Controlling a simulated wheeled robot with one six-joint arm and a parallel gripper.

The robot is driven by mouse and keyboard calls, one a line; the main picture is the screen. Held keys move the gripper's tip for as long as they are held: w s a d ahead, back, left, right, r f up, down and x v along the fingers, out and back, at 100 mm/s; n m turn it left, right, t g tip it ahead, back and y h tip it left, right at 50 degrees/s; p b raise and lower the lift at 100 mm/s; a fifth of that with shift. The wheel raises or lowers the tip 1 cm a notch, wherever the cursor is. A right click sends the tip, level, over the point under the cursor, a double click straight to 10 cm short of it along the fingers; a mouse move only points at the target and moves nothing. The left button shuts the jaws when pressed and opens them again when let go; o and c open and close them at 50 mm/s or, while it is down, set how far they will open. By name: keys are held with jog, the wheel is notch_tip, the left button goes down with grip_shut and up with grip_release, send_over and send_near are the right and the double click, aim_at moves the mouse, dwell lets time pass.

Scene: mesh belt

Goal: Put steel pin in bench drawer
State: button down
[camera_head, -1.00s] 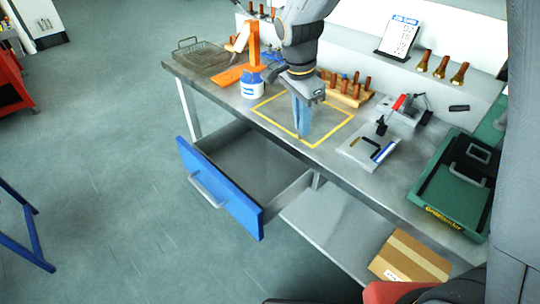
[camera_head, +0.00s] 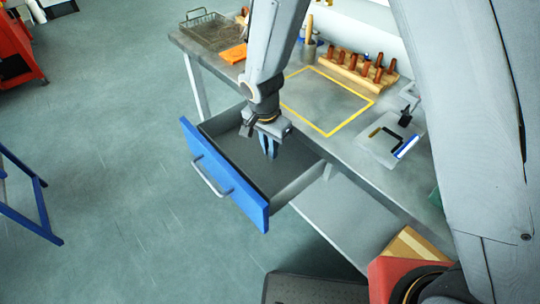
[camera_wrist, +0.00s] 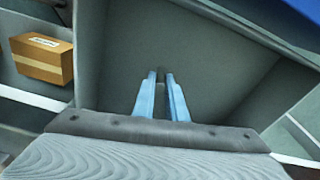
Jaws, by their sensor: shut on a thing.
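The bench drawer (camera_head: 232,184) stands pulled open, with a blue front, a bar handle and a grey inside. My gripper (camera_head: 269,155) hangs over the open drawer, fingers pointing down. In the wrist view my gripper (camera_wrist: 161,74) has its two blue fingers close together, with the grey drawer floor (camera_wrist: 215,65) beyond them. The steel pin (camera_wrist: 161,76) shows as a small dark piece between the fingertips; most of it is hidden by the fingers. The drawer looks empty where I can see into it.
The bench top (camera_head: 330,100) has a yellow outlined square, clear inside. A wooden rack (camera_head: 360,72) with several brown pieces stands behind it. A wire basket (camera_head: 212,33) is at the far left corner. A cardboard box (camera_wrist: 42,58) lies beside the drawer on the lower shelf.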

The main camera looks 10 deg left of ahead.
aim_at(270, 161)
jog(key=shift+f+p, duration=0.4)
jog(key=shift+f, duration=1.6)
jog(key=shift+f, duration=0.15)
jog(key=c, duration=1.8)
grip_release()
notch_tip(270, 161, up, 12)
jog(key=s+b, duration=0.1)
jog(key=b, duration=0.1)
jog(key=shift+s+a+b, duration=0.2)
jog(key=shift+a+b, duration=0.15)
